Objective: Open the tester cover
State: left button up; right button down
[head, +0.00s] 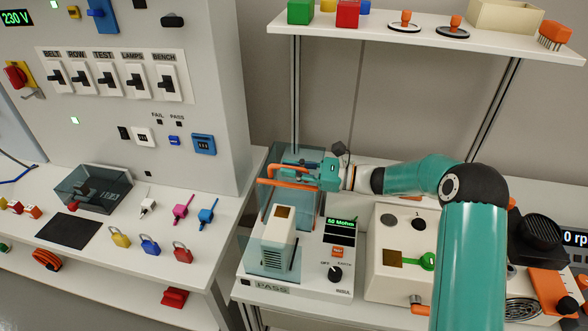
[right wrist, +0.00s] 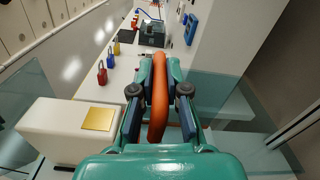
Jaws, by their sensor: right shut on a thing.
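The tester (head: 343,262) is a pale box on the right-hand bench, with a green-lit screen (head: 340,222), an orange button and a black knob. A white block with a gold patch (head: 278,237) stands on its left part. The see-through bluish cover (head: 276,208) rises around and behind this block; its exact angle is hard to tell. My right gripper (head: 311,172) is shut on the cover's orange handle (head: 268,182), above and behind the block. In the right wrist view the handle (right wrist: 158,100) runs between the two fingers (right wrist: 160,75). My left gripper is not in view.
A shelf (head: 420,30) with coloured blocks overhangs the bench at the back. A switch panel (head: 125,75) stands at the left. Several padlocks (head: 150,245) and a dark see-through box (head: 95,190) sit on the left bench. Another pale device (head: 385,275) stands right beside the tester.

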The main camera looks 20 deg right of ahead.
jog(key=c, duration=1.2)
grip_release()
jog(key=shift+d, duration=0.1)
jog(key=v, duration=1.2)
